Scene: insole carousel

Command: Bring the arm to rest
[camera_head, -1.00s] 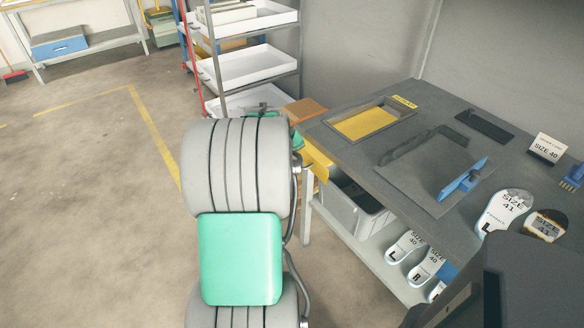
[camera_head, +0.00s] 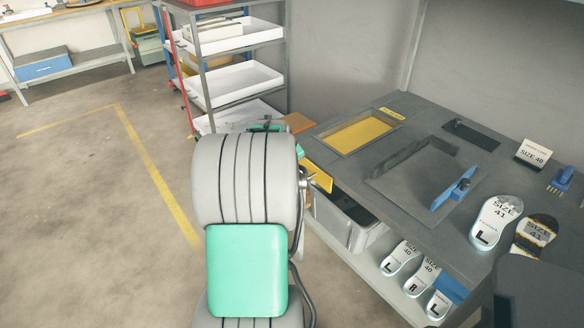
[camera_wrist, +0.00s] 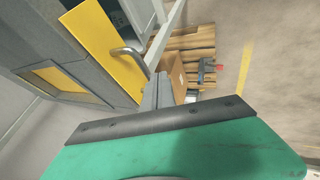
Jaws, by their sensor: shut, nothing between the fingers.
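My arm, with grey ribbed links and a mint-green cover, rises through the middle of the head view. It hides my gripper there. In the wrist view, the grey fingers of my gripper (camera_wrist: 158,92) are together beyond a dark bar and a green housing, with nothing held. The fingers point toward the floor area past the bench's end. A yellow panel with a metal handle (camera_wrist: 128,54) is close to their left in that view. I cannot tell whether anything touches.
A grey bin (camera_head: 348,225) sits below. A shelf rack (camera_head: 235,84) stands behind. Floor at left (camera_head: 80,210) is clear.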

